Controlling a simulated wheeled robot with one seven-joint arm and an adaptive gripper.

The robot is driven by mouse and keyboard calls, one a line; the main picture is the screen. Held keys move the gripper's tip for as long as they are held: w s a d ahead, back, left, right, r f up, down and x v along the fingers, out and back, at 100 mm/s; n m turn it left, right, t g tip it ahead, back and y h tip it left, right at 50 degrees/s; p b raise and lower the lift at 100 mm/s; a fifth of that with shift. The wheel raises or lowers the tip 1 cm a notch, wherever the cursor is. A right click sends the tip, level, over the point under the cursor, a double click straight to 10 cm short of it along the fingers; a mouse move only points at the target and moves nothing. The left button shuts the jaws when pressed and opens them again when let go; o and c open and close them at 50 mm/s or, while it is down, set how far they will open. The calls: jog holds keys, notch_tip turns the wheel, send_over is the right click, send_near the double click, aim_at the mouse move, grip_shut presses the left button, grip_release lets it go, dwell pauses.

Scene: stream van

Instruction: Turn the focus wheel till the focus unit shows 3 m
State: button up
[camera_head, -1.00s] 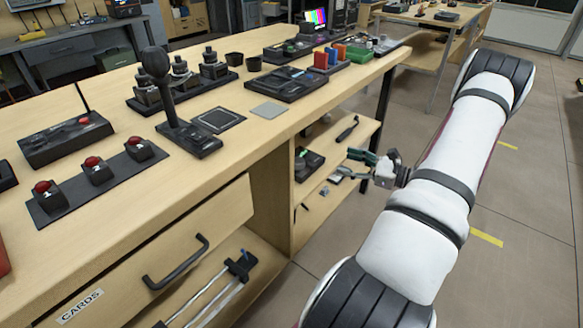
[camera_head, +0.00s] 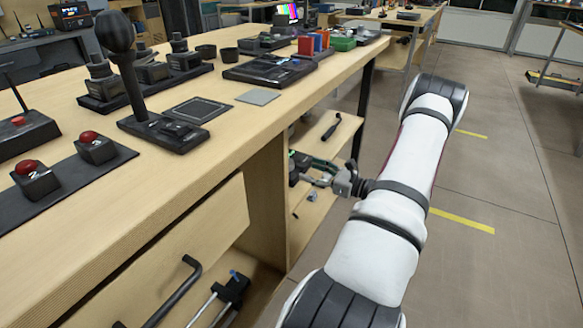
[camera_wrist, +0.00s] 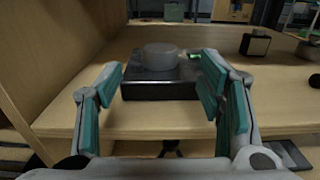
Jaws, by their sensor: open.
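The focus unit (camera_wrist: 165,88) is a dark box on a wooden shelf, ahead of my gripper in the wrist view. The focus wheel (camera_wrist: 160,56), a round grey disc, sits on its top. A small green glow shows at its right; no reading is legible. My gripper (camera_wrist: 160,90) is open and empty, with one teal-padded finger on each side of the view and the unit between and beyond them. I cannot tell whether they touch it. In the head view my gripper (camera_head: 311,172) reaches into the shelf below the bench top, and the unit is mostly hidden.
The wooden side panel (camera_wrist: 45,55) stands close left of my gripper. A small dark box (camera_wrist: 255,44) sits farther right on the shelf. The bench top (camera_head: 215,150) overhangs the shelf and carries a joystick (camera_head: 130,75) and red buttons. Floor (camera_head: 490,190) on the right is clear.

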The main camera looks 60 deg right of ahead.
aim_at(292, 164)
jog(key=w, duration=0.2)
jog(key=w+b, duration=0.1)
jog(key=w, duration=0.2)
jog(key=w+b, duration=0.1)
jog(key=w, duration=0.1)
jog(key=shift+w+a, duration=0.25)
jog(key=shift+w, duration=0.05)
jog(key=c, duration=1.2)
jog(key=shift+o, duration=0.2)
jog(key=shift+a+h+p, duration=0.1)
jog(key=shift+h+p, duration=0.2)
